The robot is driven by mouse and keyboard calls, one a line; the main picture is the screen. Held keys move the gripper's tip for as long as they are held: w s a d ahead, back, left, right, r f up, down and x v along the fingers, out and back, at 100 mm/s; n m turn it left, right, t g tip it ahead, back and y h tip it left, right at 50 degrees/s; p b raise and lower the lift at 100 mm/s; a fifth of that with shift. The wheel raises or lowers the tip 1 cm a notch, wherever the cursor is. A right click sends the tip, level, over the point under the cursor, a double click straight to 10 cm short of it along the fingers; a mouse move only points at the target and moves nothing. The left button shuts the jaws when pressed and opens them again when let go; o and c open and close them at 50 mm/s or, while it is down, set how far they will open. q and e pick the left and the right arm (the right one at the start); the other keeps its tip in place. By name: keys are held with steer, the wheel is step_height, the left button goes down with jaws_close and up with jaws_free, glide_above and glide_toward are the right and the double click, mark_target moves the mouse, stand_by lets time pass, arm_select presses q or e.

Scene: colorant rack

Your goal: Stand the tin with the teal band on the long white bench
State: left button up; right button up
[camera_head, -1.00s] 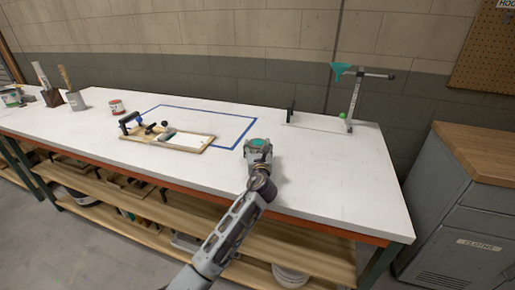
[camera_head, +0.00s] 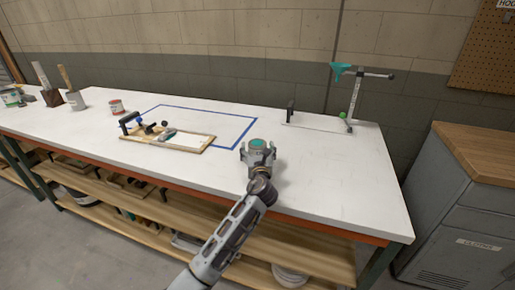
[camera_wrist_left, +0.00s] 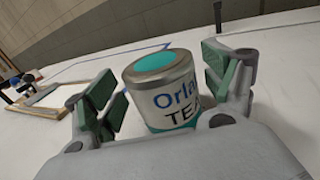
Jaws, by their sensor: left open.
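The tin with the teal lid (camera_head: 258,143) is near the front edge of the long white bench (camera_head: 340,185). In the left wrist view the tin (camera_wrist_left: 163,88) shows a white label with dark lettering and a bit of teal low on its side. It looks upright on the bench, but my gripper hides its base. My left gripper (camera_head: 258,154) is open around the tin. In the left wrist view its fingers (camera_wrist_left: 160,95) stand to either side, with gaps between them and the tin. My right gripper is not in view.
A wooden frame with a clamp (camera_head: 170,138) lies left of the tin, by a blue tape outline (camera_head: 238,143). A metal stand with a teal top (camera_head: 354,98) is at the back right. A small tin (camera_head: 116,107) and brush holders (camera_head: 75,100) stand left. The bench's right end is clear.

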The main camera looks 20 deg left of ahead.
mark_target(258, 152)
arm_select(q)
steer(key=v, duration=0.4)
steer(key=shift+s, duration=0.1)
steer(key=p+v, duration=0.1)
steer(key=v, duration=0.4)
steer(key=shift+s+d, duration=0.15)
steer(key=shift+s, duration=0.1)
steer(key=shift+s+d, duration=0.15)
steer(key=shift+s, duration=0.25)
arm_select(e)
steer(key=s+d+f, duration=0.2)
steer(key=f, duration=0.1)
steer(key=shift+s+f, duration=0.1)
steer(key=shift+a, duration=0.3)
